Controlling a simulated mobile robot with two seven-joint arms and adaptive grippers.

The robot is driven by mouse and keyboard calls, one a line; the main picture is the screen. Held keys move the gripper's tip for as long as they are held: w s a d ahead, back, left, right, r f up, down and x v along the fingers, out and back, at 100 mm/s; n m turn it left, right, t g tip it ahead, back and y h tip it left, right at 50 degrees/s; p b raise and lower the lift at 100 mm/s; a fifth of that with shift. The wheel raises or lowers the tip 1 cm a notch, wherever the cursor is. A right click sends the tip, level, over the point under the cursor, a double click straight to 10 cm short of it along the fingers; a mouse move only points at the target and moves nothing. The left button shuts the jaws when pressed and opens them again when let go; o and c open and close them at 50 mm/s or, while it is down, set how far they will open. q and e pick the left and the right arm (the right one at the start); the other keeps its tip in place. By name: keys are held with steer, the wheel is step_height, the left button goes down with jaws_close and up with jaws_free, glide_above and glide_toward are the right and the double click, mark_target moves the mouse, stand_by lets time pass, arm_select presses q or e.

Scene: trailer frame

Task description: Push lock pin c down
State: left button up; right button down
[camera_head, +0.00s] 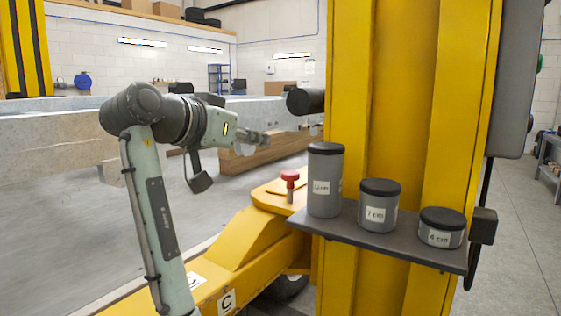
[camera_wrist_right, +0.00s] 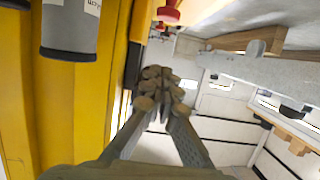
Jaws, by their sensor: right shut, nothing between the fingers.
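The lock pin (camera_head: 290,182) has a red knob on a thin shaft and stands upright on the yellow arm beside the post. A white label "C" (camera_head: 226,300) is on the yellow beam below. In the right wrist view the red knob (camera_wrist_right: 168,14) shows at the top, beyond the fingertips. My right gripper (camera_head: 262,137) is shut and empty, up and to the left of the knob in the head view and apart from it. Its fingers (camera_wrist_right: 160,88) fill the middle of the wrist view. My left gripper is not in view.
A yellow post (camera_head: 392,120) stands right of the pin. A dark shelf (camera_head: 375,240) on it holds three grey canisters, the tallest (camera_head: 325,185) close beside the pin. A dark cylinder (camera_head: 305,102) juts out left of the post. Concrete blocks and a wooden beam (camera_head: 265,152) lie behind.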

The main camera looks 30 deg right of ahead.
steer(key=p, duration=0.2)
glide_above(287, 181)
step_height(287, 181, down, 3)
steer(key=shift+r, duration=0.1)
steer(key=f, duration=0.2)
steer(key=shift+a+f, duration=0.2)
steer(key=shift+f, duration=0.2)
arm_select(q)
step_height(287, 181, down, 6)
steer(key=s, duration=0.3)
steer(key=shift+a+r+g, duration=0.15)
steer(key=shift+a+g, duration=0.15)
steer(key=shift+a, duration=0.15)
arm_select(e)
steer(key=shift+s+f, duration=0.1)
steer(key=shift+f, duration=0.55)
steer(key=shift+f, duration=0.1)
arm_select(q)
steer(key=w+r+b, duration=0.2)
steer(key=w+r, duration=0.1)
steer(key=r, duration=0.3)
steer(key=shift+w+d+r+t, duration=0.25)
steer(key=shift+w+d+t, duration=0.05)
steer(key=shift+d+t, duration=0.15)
arm_select(e)
step_height(287, 181, down, 4)
steer(key=shift+r, duration=0.25)
